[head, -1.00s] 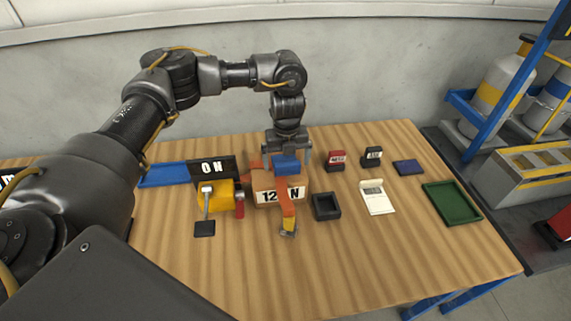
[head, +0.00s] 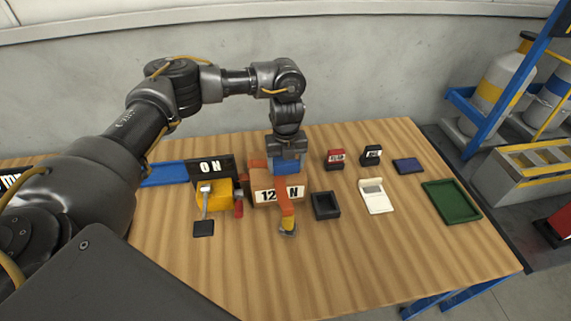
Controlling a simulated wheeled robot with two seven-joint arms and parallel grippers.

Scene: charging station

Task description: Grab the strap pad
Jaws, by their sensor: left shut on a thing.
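The blue strap pad (head: 287,167) is over the back of the brown box (head: 264,197) marked "12", in the middle of the table. An orange strap (head: 286,203) runs from the pad down the front of the box to a metal and yellow end (head: 288,230) on the table. My left gripper (head: 287,157) points down from above and is shut on the pad. The fingers partly hide the pad's upper part. I cannot tell whether the pad touches the box. My right gripper is not in view.
Left of the box are a yellow device (head: 214,197) with a lever and a black "ON" sign (head: 211,169). To the right are a black tray (head: 325,206), a white card holder (head: 374,196), small red (head: 336,158) and black (head: 371,155) blocks and a green tray (head: 451,202).

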